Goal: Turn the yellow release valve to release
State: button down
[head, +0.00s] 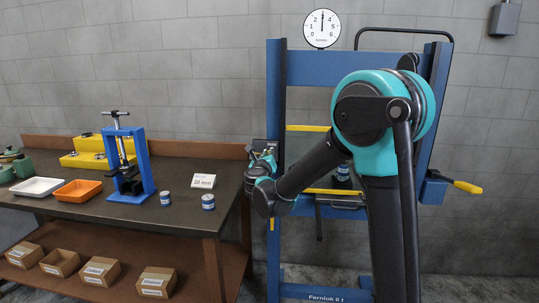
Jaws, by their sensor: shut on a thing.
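A blue press frame (273,95) stands against the wall, with my arm reaching across its front. My gripper (261,160) is small in the head view, at the left post of the press, beside a dark box. It is shut at the place of the yellow release valve, whose shape is hidden by the gripper and too small to make out. The valve's angle cannot be told. A small yellow part (272,224) shows lower on the same post. A separate yellow-ended handle (467,187) sticks out from the right side of the press.
A dark workbench (130,207) on the left holds a small blue press (132,165), an orange tray (77,194), a white tray (37,187), two small cans and a white sign. Cardboard boxes sit on its lower shelf. A round gauge (322,29) tops the press.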

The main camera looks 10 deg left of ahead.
jog(key=n, duration=0.4)
jog(key=a+f+n, duration=0.1)
jog(key=n, duration=0.4)
jog(key=f+n, duration=0.1)
jog(key=n, duration=0.3)
jog(key=shift+a+n, duration=0.25)
jog(key=shift+n, duration=0.05)
dwell(0.4)
jog(key=c, duration=1.6)
grip_release()
jog(key=shift+o, duration=0.2)
jog(key=shift+s, duration=0.15)
jog(key=s, duration=1.1)
jog(key=shift+s+a, duration=0.15)
jog(key=shift+s, duration=0.2)
